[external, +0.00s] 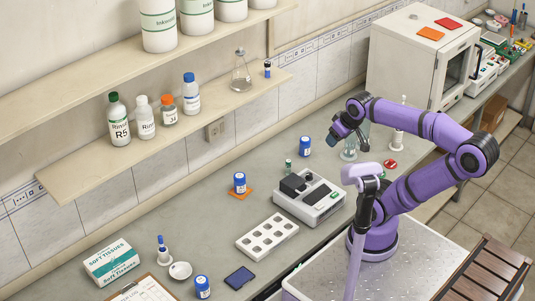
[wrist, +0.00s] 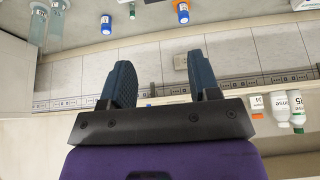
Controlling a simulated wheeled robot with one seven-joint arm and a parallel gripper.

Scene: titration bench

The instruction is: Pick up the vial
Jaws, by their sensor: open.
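A small vial with a green cap (external: 288,166) stands upright on the bench, just behind the grey-white instrument with a dark top. It also shows small at the top edge of the wrist view (wrist: 131,9), where the scene appears upside down. My gripper (external: 348,138) is raised above the bench, to the right of the vial and well apart from it. In the wrist view its two fingers (wrist: 160,65) are spread with nothing between them. Another small vial-like piece with a dark blue part (external: 267,69) stands on the lower shelf beside a flask.
The instrument (external: 322,205) stands close in front of the vial. A blue jar (external: 305,146) is behind right of it, another blue jar (external: 240,183) on an orange mat to its left. Glassware (external: 349,150) stands under my gripper. The lower shelf (external: 215,105) overhangs the bench's back.

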